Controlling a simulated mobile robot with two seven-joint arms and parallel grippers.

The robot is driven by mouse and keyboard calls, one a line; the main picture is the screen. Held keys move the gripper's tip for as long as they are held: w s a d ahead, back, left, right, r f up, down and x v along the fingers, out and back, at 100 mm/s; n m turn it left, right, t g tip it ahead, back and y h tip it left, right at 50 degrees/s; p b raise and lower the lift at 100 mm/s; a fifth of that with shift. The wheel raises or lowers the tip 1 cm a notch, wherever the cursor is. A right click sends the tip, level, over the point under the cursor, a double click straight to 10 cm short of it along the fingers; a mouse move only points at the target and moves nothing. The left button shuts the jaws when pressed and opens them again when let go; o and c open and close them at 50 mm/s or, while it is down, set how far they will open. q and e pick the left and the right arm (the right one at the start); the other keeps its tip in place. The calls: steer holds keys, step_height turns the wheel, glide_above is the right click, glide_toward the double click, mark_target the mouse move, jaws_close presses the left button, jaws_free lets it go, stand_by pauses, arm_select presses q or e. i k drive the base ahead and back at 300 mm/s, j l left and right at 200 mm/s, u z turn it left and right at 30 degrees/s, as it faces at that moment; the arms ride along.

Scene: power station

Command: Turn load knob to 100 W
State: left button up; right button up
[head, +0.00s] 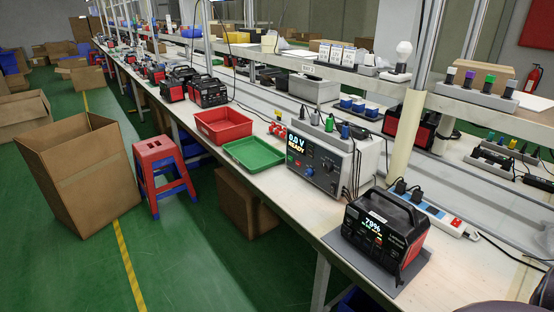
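A grey tester box (320,160) stands on the bench right of centre. Neither of my grippers is visible in the head view.
A green tray (254,153) and a red bin (220,125) stand left of the tester. A power strip (440,216) lies behind the power station. Cables hang at the tester's right side. A pale post (404,135) rises behind. A stool (163,175) and an open carton (80,185) stand on the floor.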

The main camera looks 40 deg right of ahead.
mark_target(327, 167)
steer(key=i+j+z, duration=0.15)
steer(key=i, duration=0.5)
steer(key=i+j+z, duration=0.15)
steer(key=i, duration=0.45)
steer(key=i+j+z, duration=0.15)
steer(key=i+z, duration=0.15)
steer(key=z, duration=0.15)
steer(key=i+j+z, duration=0.2)
steer(key=z, duration=0.25)
steer(key=i+j+z, duration=0.55)
steer(key=j+z, duration=0.25)
steer(key=z, duration=0.15)
